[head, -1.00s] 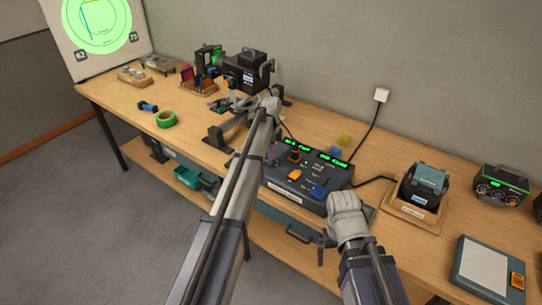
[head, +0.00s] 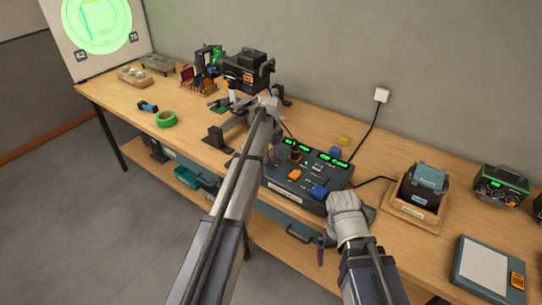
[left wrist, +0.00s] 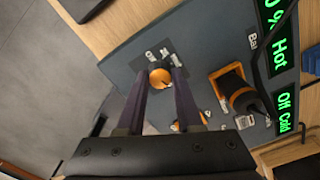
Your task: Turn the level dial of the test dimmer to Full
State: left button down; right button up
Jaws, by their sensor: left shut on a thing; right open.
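The test dimmer (head: 283,189) is a dark grey sloped console on the bench with green displays. In the left wrist view, a round orange dial (left wrist: 160,78) with small labels beside it sits on the console; I take it for the level dial. My left gripper (left wrist: 162,88) is shut on this dial, one finger on each side. In the head view, my left gripper (head: 273,152) is at the console's left end, partly hidden by my arm. The wrist view displays read "Hot" and "Off Cold". My right gripper (head: 327,243) is open near the console's front right corner, mostly hidden.
An orange-collared black knob (left wrist: 238,90) stands close to the dial. A black lamp (head: 246,70) stands behind; a boxed unit in a wooden tray (head: 415,213) is to the right.

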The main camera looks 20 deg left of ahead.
aim_at(271, 157)
pick_arm(q)
jog(key=shift+m, duration=1.7)
jog(key=c, duration=0.6)
grip_release()
jog(key=shift+o, duration=0.2)
jog(key=shift+r, duration=0.1)
notch_tip(271, 157, up, 8)
jog(key=p, duration=0.8)
jog(key=shift+f, duration=0.2)
